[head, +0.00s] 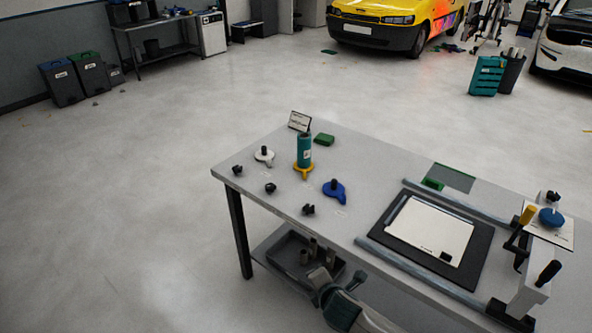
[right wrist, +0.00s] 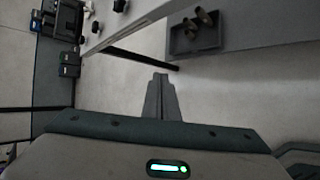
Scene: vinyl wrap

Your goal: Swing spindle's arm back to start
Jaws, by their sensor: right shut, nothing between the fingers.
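Three small spindle-like pieces with pointed arms stand on the grey table's left half in the head view. I cannot tell which one is the spindle meant. My right gripper (right wrist: 160,80) is shut and empty, in front of the table's near edge and apart from these pieces. My right arm shows at the bottom of the head view. My left gripper is not in view.
The grey table (head: 370,215) also carries several loose black knobs (head: 270,188), a small sign (head: 299,121), a green block (head: 324,139) and a railed black plate with a white sheet (head: 428,232). A lever unit stands at right. A dark tray (head: 277,262) sits on the lower shelf.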

